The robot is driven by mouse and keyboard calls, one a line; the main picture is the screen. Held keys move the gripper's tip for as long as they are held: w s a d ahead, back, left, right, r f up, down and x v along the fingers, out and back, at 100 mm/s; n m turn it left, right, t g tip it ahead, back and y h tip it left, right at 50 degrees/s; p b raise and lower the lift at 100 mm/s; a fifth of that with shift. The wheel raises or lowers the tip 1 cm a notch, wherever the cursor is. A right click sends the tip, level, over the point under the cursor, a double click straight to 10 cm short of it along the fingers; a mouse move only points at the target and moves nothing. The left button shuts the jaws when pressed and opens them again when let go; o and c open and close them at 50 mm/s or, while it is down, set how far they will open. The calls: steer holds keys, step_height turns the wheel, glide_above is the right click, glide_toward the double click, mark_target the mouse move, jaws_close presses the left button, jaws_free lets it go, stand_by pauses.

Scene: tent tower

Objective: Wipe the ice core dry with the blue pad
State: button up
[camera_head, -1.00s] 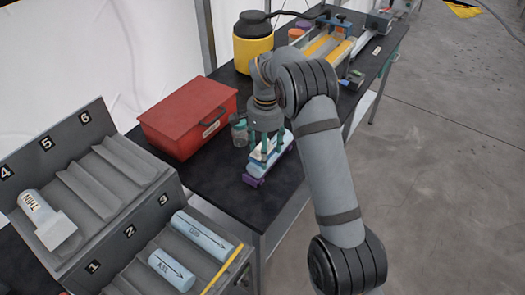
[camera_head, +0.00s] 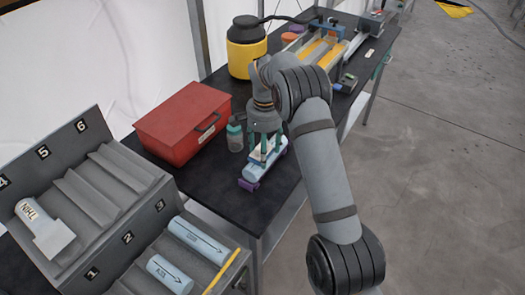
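A pale blue ice core (camera_head: 258,172) lies lengthwise in purple end supports (camera_head: 248,185) on the black table. My gripper (camera_head: 265,154) points down over the core's middle, with its teal fingers at or just above the core. A small pale piece shows among the fingers. I cannot tell whether it is the blue pad, a label on the core or something else. I make out no separate blue pad. The fingers hide part of the core, and whether they are closed on anything is too small to tell.
A red box (camera_head: 182,122) and a small clear bottle (camera_head: 235,136) stand left of the core. A yellow and black jug (camera_head: 249,47) and a long tray device (camera_head: 322,48) stand behind. A grey rack (camera_head: 75,210) with labelled cores fills the front left.

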mark_target(270, 146)
steer(key=shift+w+d+p, duration=0.4)
steer(key=shift+w+p, duration=0.1)
steer(key=shift+w, duration=0.1)
steer(key=shift+w+d+p, duration=0.35)
steer(key=shift+w+p, duration=0.15)
steer(key=shift+w, duration=0.1)
steer(key=shift+w+d+r+p, duration=0.15)
steer(key=shift+w+p, duration=0.1)
steer(key=shift+p, duration=0.2)
steer(key=shift+w+d+p, duration=0.35)
steer(key=shift+w+p, duration=0.25)
steer(key=shift+p, duration=0.05)
steer(key=shift+w+d+p, duration=0.3)
steer(key=shift+w+p, duration=0.3)
steer(key=shift+p, duration=0.05)
steer(key=shift+w+d, duration=0.2)
steer(key=shift+w, duration=0.05)
steer(key=shift+p, duration=0.3)
